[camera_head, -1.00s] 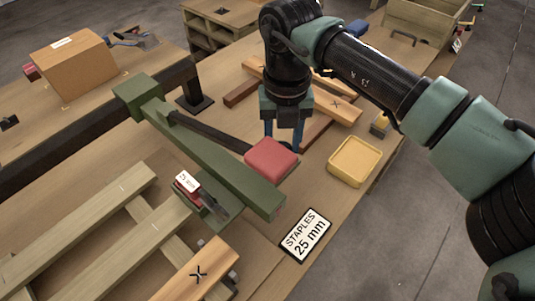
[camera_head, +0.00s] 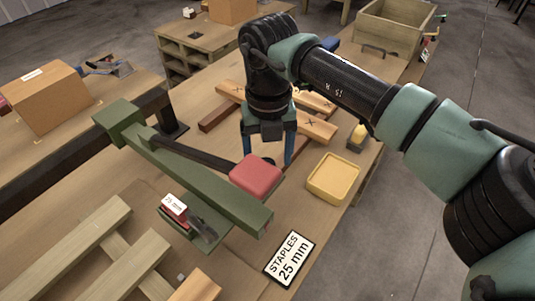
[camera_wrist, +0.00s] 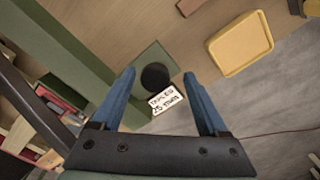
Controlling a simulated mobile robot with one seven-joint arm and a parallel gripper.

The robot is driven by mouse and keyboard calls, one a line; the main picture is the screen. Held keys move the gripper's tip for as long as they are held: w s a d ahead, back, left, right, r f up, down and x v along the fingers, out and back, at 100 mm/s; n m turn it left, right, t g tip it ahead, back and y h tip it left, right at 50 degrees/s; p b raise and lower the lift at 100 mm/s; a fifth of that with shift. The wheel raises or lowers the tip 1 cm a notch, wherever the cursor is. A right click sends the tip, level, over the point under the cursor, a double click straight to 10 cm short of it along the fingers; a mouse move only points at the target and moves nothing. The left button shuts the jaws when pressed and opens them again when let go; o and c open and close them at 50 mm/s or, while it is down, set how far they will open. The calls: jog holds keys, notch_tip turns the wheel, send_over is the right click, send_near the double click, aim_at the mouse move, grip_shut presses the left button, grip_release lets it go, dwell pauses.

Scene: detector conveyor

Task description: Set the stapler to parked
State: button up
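The stapler is a long green frame (camera_head: 190,175) standing over the bench, with a black lever (camera_head: 200,153) that ends in a red pad (camera_head: 256,176). The lever is slightly raised from the frame, and the pad is near its front end. My gripper (camera_head: 268,158) points down just behind the pad, fingers apart and empty. The pad hides part of the near fingertip area, so I cannot tell whether they touch. In the wrist view, my open blue fingers (camera_wrist: 158,74) frame a green plate with a black disc (camera_wrist: 155,76); the pad is not recognisable there.
A yellow tray (camera_head: 333,178) sits right of my gripper, and a "STAPLES 25 mm" sign (camera_head: 289,258) lies at the front. A red staple box (camera_head: 174,208) is beside the frame. Orange wooden boards (camera_head: 307,122) lie behind my gripper. Pale slats (camera_head: 75,245) fill the front left.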

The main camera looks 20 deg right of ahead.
jog(key=shift+a, duration=0.1)
notch_tip(320, 180, up, 13)
dwell(0.5)
dwell(0.3)
